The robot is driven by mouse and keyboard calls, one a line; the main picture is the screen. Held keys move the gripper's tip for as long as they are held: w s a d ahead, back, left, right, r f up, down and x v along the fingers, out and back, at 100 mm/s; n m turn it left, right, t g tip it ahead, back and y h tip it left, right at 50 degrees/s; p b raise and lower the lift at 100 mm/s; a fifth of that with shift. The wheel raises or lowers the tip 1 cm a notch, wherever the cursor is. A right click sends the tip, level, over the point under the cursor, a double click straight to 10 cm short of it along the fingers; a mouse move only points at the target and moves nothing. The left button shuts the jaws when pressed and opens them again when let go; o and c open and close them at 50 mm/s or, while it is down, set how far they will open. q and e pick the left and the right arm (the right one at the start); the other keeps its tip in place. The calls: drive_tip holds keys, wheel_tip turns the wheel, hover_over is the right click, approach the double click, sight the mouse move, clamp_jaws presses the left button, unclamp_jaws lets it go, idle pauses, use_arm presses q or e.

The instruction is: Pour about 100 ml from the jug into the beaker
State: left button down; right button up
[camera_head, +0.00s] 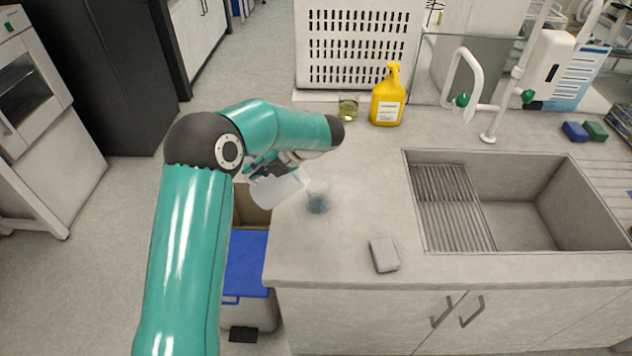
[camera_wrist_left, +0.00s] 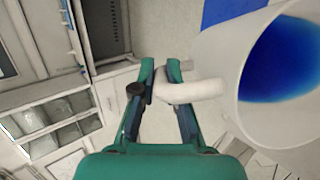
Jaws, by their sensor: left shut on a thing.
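The white jug (camera_head: 280,192) is tilted at the left edge of the counter, its open end toward the beaker. In the left wrist view the jug (camera_wrist_left: 232,80) holds blue liquid, and its white handle shows between my fingers. My left gripper (camera_head: 262,168) is shut on that handle; it also shows in the left wrist view (camera_wrist_left: 168,85). The small clear beaker (camera_head: 317,202) stands on the counter just right of the jug and looks blue inside. I cannot make out a stream or the beaker's level. My right gripper is not in view.
A yellow bottle (camera_head: 387,98) and a small glass with yellowish liquid (camera_head: 348,108) stand at the back. A grey block (camera_head: 384,254) lies near the front edge. The sink (camera_head: 530,212) is at right. A blue-topped bin (camera_head: 247,262) stands beside the counter's left end.

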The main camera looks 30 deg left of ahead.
use_arm(q)
drive_tip(key=shift+w+d+r, duration=0.2)
drive_tip(key=shift+w+r, duration=0.1)
drive_tip(key=shift+r, duration=0.05)
idle(0.6)
drive_tip(key=shift+w+d+r+m+g+y+b, duration=0.15)
drive_tip(key=shift+w+d+r+g+y+b, duration=0.15)
drive_tip(key=shift+r+y, duration=0.2)
drive_tip(key=shift+w+d+r+m+g+y+b, duration=0.1)
drive_tip(key=shift+w+d+r+m+g+y, duration=0.05)
drive_tip(key=shift+r+g+y, duration=0.3)
idle(0.9)
